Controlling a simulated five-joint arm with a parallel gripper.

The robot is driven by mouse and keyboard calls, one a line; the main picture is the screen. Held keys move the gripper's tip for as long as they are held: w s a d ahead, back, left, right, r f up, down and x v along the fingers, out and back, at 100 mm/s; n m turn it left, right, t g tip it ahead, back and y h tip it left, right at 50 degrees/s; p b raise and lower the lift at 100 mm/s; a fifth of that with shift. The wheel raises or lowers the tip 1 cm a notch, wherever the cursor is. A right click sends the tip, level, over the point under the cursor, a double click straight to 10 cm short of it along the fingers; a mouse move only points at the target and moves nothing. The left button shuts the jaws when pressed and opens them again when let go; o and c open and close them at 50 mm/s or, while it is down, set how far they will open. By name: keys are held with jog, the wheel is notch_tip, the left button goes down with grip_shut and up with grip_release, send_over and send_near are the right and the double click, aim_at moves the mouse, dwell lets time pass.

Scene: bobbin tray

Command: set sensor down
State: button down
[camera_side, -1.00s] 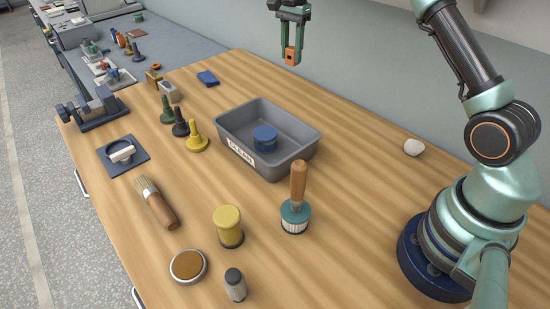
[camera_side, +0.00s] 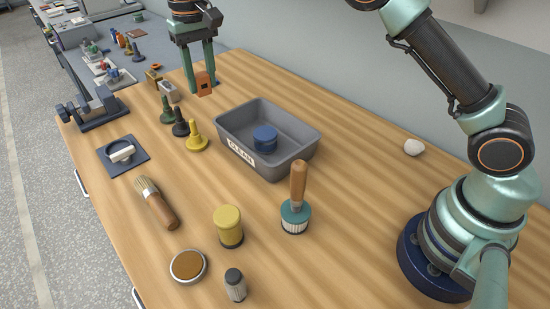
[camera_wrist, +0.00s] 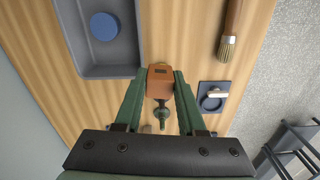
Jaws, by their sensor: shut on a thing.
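The sensor, a small orange block (camera_side: 204,83) with a dark spot, is held in my gripper (camera_side: 203,88). It also shows in the wrist view (camera_wrist: 160,82), between the tips of the two green fingers (camera_wrist: 161,76). My gripper is shut on it and appears to hold it above the wooden table (camera_side: 340,125), toward the back left, between the grey tray and the small gold and grey blocks. I cannot tell how high it is. The table spot behind the gripper is hidden.
The grey tray (camera_side: 228,124) labelled CLEAN holds a blue bobbin (camera_side: 265,138). The right back is mostly clear.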

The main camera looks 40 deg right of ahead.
jog(key=shift+n, duration=0.6)
jog(key=f, duration=0.6)
jog(key=a+f, duration=0.1)
jog(key=f, duration=0.6)
jog(key=a+f, duration=0.1)
jog(key=f, duration=0.6)
jog(key=shift+s+a, duration=0.1)
jog(key=shift+s, duration=0.3)
jog(key=shift+f, duration=0.1)
jog(key=c, duration=0.5)
grip_release()
